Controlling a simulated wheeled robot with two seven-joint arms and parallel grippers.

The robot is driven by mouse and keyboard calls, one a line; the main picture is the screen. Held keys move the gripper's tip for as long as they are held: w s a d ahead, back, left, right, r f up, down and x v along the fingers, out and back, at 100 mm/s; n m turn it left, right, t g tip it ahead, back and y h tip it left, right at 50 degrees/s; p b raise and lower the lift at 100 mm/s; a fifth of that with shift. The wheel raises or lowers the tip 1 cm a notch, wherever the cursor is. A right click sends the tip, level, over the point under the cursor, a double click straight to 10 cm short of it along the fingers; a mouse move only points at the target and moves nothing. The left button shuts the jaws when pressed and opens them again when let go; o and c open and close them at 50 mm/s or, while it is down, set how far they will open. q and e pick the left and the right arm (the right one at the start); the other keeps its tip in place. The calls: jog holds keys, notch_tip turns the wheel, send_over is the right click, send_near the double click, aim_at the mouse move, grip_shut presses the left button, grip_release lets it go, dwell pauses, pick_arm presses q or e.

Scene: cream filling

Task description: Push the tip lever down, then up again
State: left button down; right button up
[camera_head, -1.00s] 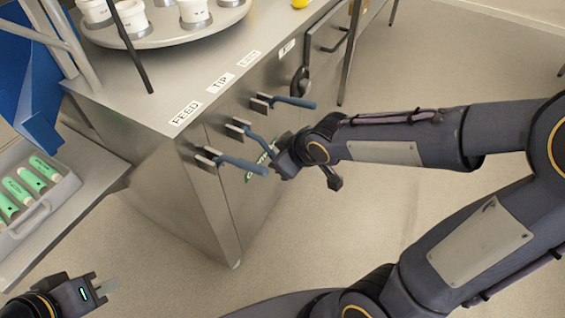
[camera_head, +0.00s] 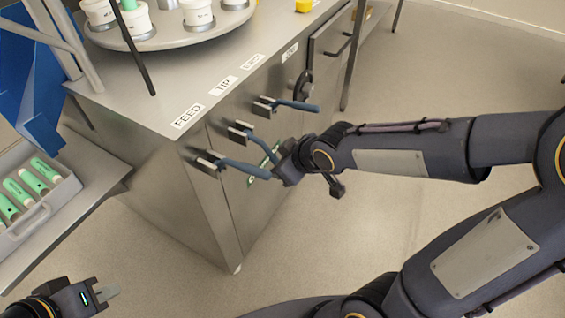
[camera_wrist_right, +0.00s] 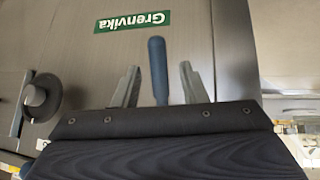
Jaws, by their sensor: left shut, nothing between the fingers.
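The tip lever (camera_head: 263,147) is the middle of three blue-handled levers on the steel cabinet front, under the TIP label (camera_head: 223,86). Its handle slopes down more steeply than its neighbours. My right gripper (camera_head: 281,161) is at the handle's end; its fingers are mostly hidden in the head view. In the right wrist view the blue handle (camera_wrist_right: 158,62) stands between the two open fingers (camera_wrist_right: 158,88), with a gap visible on both sides. My left gripper (camera_head: 102,293) is shut and empty at the lower left, away from the cabinet.
The feed lever (camera_head: 243,168) is close on the left, and another lever (camera_head: 297,106) on the right. A black knob (camera_head: 303,84) sits farther along. A turntable (camera_head: 180,36) with white cups stands on top. A tray (camera_head: 48,211) of green tubes is at left.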

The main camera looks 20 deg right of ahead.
jog(key=shift+r, duration=0.1)
jog(key=shift+s+d+r+p, duration=0.1)
jog(key=shift+s+r+p, duration=0.05)
jog(key=shift+r+p, duration=0.2)
jog(key=p+v, duration=0.3)
jog(key=v, duration=0.4)
jog(key=shift+f, duration=0.15)
jog(key=shift+s, duration=0.1)
